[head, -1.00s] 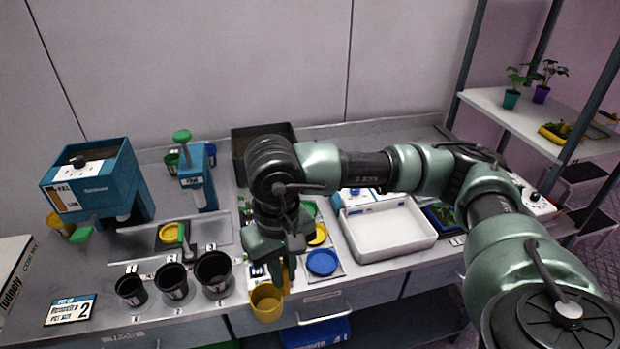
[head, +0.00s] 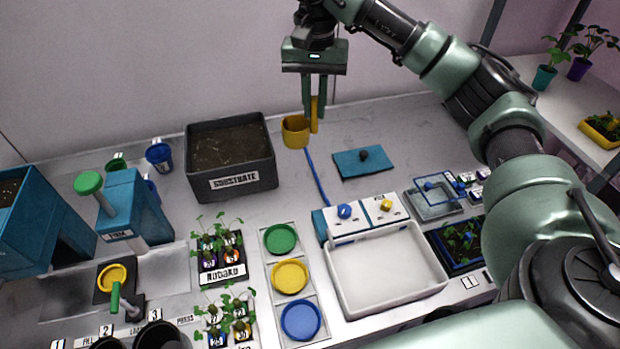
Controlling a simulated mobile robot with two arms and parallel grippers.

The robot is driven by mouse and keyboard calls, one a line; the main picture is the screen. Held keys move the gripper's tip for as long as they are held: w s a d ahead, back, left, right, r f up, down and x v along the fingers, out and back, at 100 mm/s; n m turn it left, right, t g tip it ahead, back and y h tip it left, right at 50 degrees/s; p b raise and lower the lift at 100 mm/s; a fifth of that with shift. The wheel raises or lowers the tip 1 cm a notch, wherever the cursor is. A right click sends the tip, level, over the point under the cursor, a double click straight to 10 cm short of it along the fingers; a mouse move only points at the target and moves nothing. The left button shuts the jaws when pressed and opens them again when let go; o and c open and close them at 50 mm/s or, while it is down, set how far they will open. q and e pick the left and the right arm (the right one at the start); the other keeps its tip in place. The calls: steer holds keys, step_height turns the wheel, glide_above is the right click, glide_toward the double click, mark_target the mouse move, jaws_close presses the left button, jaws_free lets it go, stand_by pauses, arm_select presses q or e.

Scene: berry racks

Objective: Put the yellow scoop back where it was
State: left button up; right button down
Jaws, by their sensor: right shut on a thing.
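The yellow scoop (head: 295,133) is a round cup with an upright handle. My right gripper (head: 314,108) points down and is shut on the scoop's handle. The scoop is upright at the back of the bench, just right of the grey substrate box (head: 230,182). I cannot tell whether its base touches the bench top. My left gripper is not in view.
A white tray (head: 386,308), a strip of green, yellow and blue dishes (head: 281,239) and seedling pots are nearer. Bare bench surrounds the scoop's right side.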

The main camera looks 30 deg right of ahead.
mark_target(315, 133)
steer(key=shift+w+d, duration=0.15)
steer(key=shift+d, duration=0.1)
steer(key=f, duration=0.6)
steer(key=shift+s+a+f, duration=0.25)
steer(key=shift+s+a, duration=0.05)
steer(key=shift+s, duration=0.05)
arm_select(q)
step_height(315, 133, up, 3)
steer(key=p, duration=0.3)
arm_select(e)
step_height(315, 133, down, 13)
steer(key=shift+w+d+r, duration=0.15)
steer(key=shift+d, duration=0.05)
steer(key=c, duration=1.4)
jaws_free()
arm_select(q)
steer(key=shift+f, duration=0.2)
